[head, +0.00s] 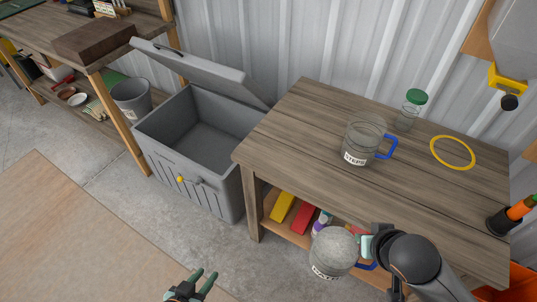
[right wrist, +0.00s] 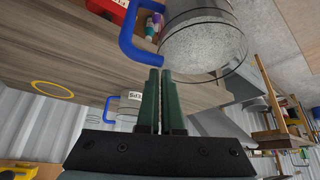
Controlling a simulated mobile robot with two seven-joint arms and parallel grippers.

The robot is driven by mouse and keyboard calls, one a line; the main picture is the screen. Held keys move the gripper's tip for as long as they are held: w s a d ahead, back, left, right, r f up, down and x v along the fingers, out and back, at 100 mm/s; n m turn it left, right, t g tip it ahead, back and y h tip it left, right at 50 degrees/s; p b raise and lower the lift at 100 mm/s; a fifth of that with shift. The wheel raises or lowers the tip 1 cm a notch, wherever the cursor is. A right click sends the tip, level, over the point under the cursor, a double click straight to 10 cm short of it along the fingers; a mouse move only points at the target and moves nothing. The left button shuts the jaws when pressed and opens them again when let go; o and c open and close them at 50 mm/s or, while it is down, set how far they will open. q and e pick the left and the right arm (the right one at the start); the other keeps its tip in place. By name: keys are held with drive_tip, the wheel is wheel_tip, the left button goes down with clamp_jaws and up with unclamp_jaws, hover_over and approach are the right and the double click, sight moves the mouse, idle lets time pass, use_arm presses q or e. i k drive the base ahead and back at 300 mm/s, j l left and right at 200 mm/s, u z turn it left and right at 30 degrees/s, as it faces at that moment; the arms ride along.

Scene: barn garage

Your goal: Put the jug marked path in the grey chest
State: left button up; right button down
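A clear jug (head: 333,252) with grey grainy contents, a blue handle and a white label hangs in front of the table. Its label is small and hard to read, but looks like PATH. My right gripper (head: 366,245) is shut on its blue handle; the jug (right wrist: 205,40) also fills the top of the right wrist view, with the fingertips at the handle's end. The grey chest (head: 190,190) stands left of the table, its lid (head: 205,72) raised and its inside empty. My left gripper (head: 206,274) is empty and open at the bottom edge.
Another jug (head: 362,147), marked STEPS, stands on the table (head: 310,120) with a green-lidded jar (head: 411,108) and a yellow ring (head: 452,153). Colored items lie on the shelf below. A grey bucket (head: 130,98) is left of the chest. Floor in front of the chest is clear.

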sight(210, 151)
drive_tip(key=i+j+u, duration=0.35)
drive_tip(key=i+j, duration=0.45)
drive_tip(key=j, duration=0.3)
drive_tip(key=i+j+u, duration=0.4)
drive_tip(key=i+j, duration=0.45)
drive_tip(key=i, duration=0.05)
